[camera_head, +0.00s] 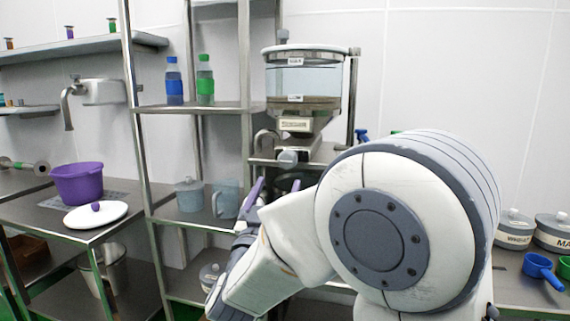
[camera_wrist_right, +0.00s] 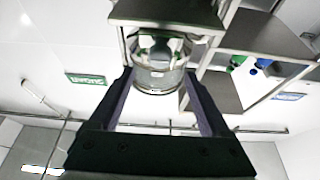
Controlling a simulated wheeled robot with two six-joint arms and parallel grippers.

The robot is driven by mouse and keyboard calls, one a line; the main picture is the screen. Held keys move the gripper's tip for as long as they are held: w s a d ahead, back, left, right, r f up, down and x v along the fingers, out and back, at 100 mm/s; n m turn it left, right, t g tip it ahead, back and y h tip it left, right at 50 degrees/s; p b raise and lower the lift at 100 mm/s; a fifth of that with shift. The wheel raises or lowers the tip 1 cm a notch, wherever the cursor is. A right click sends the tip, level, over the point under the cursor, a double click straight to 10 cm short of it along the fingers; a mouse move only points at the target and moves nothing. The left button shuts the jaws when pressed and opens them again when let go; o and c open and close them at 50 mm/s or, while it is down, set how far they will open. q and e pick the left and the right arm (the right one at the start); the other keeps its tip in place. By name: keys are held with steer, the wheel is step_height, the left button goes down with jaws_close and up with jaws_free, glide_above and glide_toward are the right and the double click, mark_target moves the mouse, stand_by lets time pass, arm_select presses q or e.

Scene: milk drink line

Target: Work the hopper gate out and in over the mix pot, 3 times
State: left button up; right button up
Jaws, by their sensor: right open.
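The hopper (camera_head: 303,80) is a clear drum with a steel lower body, mounted at the shelf rack. A pale round knob (camera_head: 288,157) sticks out below its spout, apparently the gate's handle. My right gripper (camera_head: 278,184) is open just below and in front of the knob, its purple fingers pointing up and apart, with nothing seen between them. In the right wrist view, the open fingers (camera_wrist_right: 159,78) frame a clear round vessel (camera_wrist_right: 158,72), apparently the hopper, beyond the tips. A dark round shape under the hopper is mostly hidden by my arm; I cannot tell if it is the mix pot.
Blue (camera_head: 174,82) and green (camera_head: 205,80) bottles stand on the rack beside the hopper. A purple pot (camera_head: 79,183) and a white lid (camera_head: 96,214) are on the left counter. Labelled tubs (camera_head: 514,229) and a blue scoop (camera_head: 540,267) lie right.

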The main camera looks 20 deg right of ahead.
mark_target(286, 163)
steer(key=p+x, duration=0.2)
steer(key=x, duration=0.8)
steer(key=shift+s, duration=0.1)
jaws_close()
